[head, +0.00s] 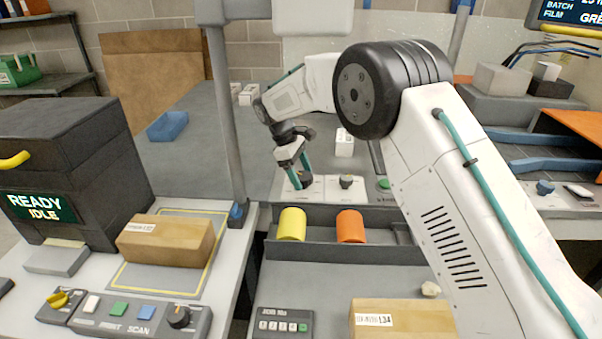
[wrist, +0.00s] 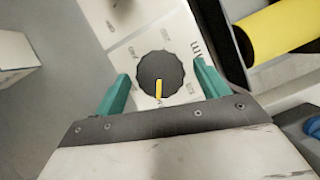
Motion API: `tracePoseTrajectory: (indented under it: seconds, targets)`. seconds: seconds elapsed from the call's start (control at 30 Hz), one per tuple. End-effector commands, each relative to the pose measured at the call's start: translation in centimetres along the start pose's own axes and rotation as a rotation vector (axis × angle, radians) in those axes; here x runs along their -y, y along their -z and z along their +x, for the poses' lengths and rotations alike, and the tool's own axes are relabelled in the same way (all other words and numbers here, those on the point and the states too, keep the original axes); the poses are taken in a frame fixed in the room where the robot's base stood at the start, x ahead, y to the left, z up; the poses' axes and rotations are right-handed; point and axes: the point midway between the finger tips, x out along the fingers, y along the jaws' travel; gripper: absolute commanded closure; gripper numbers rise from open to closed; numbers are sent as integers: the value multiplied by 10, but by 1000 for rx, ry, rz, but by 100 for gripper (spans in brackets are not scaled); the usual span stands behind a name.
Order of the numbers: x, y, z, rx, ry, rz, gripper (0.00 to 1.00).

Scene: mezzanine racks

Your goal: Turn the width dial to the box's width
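A round dark dial (wrist: 160,72) with a yellow pointer line sits on a pale panel with printed marks and "mm" beside it in the wrist view. Its pointer aims toward the bottom of that picture, and the small marks are too blurred to read. My gripper (wrist: 162,68) is open, with one teal finger on each side of the dial and gaps visible; I cannot tell its height above the panel. In the head view my gripper (head: 301,170) points down at that dial, which it partly hides. A cardboard box (head: 165,241) with a small label lies on the left bench.
A second knob (head: 346,180) and a green button (head: 384,184) sit right of the dial. A yellow roll (head: 291,225) and an orange roll (head: 350,226) lie in the tray in front. Another labelled box (head: 405,320) is at the bottom. A grey post (head: 226,120) stands left.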

Motion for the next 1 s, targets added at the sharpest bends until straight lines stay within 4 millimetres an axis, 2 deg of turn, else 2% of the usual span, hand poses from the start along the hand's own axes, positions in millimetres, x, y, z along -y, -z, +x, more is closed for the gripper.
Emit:
tracePoseTrajectory:
  seconds: [0.27,0.7,0.83,1.0]
  targets:
    - [0,0,-2,1,1,0,27]
    - [0,1,-67,0,0,-1,27]
    - [0,1,-76,1,1,-1,27]
    - [0,0,-78,1,1,-1,27]
